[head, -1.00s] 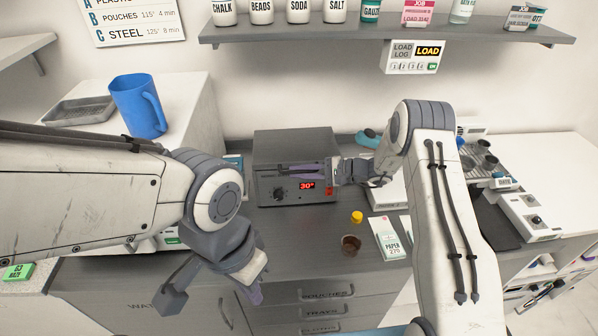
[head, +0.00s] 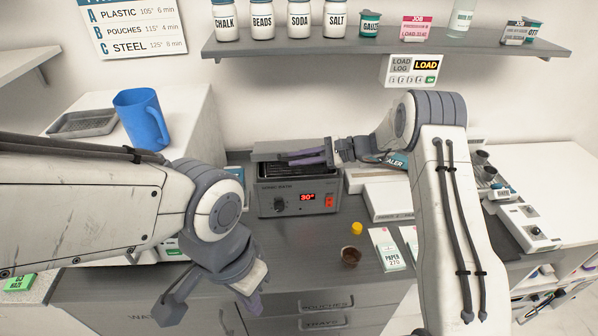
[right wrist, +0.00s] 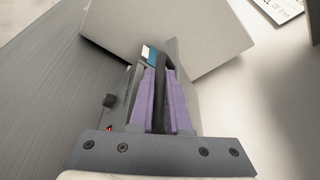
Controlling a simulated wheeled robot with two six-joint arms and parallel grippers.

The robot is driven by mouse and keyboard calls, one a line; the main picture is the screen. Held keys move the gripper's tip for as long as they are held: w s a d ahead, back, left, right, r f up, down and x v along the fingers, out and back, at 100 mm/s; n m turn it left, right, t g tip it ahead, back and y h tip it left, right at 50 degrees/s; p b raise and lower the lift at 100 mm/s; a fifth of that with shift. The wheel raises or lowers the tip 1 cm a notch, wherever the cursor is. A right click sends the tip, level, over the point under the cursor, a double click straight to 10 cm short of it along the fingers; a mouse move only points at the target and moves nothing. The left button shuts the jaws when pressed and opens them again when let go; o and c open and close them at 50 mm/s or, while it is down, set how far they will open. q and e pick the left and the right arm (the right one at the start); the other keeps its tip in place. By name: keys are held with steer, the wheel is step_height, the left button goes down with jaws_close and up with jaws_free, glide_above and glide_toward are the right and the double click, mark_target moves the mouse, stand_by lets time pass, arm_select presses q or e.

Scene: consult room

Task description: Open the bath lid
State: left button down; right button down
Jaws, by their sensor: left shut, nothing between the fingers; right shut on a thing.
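The bath (head: 276,204) is a grey box with a knob and a red "30°" display, standing on the counter against the wall. Its lid (head: 268,148) is raised off the front, and a dark opening (head: 290,170) shows beneath it. My right gripper (head: 307,157) is at the lid's front, its purple fingers shut on what looks like the lid's handle. In the right wrist view the lid (right wrist: 130,30) is a tilted grey plate beyond the fingers (right wrist: 158,95); they partly hide the handle. My left gripper (head: 253,298) is shut and empty, low before the counter's drawers.
A blue jug (head: 141,120) and a grey tray (head: 82,124) stand on the white cabinet at left. A shelf (head: 380,45) with jars hangs above.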

steer(key=shift+w+r+b, duration=0.15)
steer(key=shift+w+r, duration=0.4)
steer(key=shift+r, duration=0.4)
steer(key=shift+w+r+b, duration=0.1)
steer(key=shift+w+r, duration=0.4)
steer(key=shift+r, duration=0.4)
steer(key=shift+w+r+b, duration=0.15)
steer(key=shift+w+r, duration=0.4)
steer(key=shift+r, duration=0.4)
steer(key=c, duration=0.9)
jaws_free()
steer(key=shift+d, duration=0.1)
steer(key=shift+d, duration=0.25)
steer(key=shift+b+v, duration=2.25)
steer(key=shift+v, duration=2.7)
